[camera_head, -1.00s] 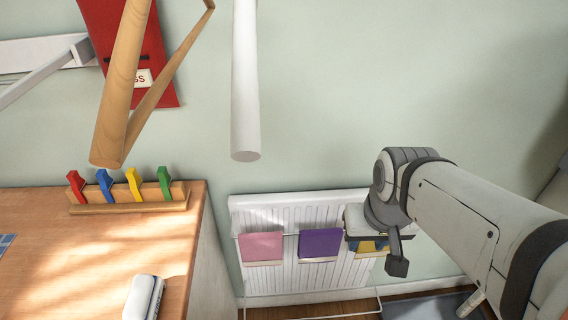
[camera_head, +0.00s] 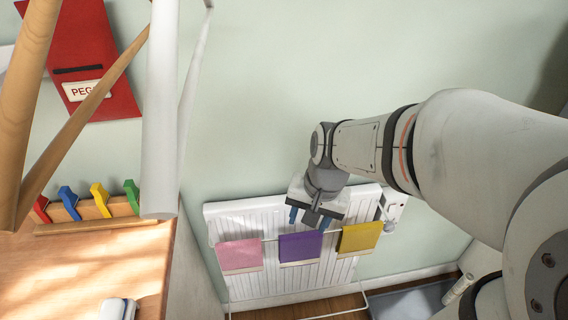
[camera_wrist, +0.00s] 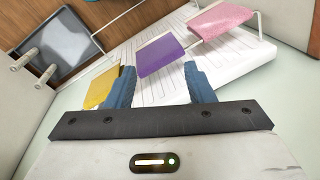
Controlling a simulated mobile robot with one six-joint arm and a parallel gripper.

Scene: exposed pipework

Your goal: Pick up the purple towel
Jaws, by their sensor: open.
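The purple towel (camera_head: 300,247) hangs over a rail in front of the white radiator, between a pink towel (camera_head: 240,255) and a yellow towel (camera_head: 360,237). My gripper (camera_head: 309,216) is in front of the radiator, just above the purple towel in the head view. In the wrist view its two blue fingers are apart, and the purple towel (camera_wrist: 160,56) shows beyond and between their tips (camera_wrist: 158,72). The gripper is open with nothing between the fingers. Whether a finger touches the towel cannot be told.
The white radiator (camera_head: 232,220) stands against the wall behind the rail. A wooden worktop (camera_head: 95,265) with colored pegs (camera_head: 99,198) is on the left. A grey tray (camera_head: 410,302) lies on the floor at right.

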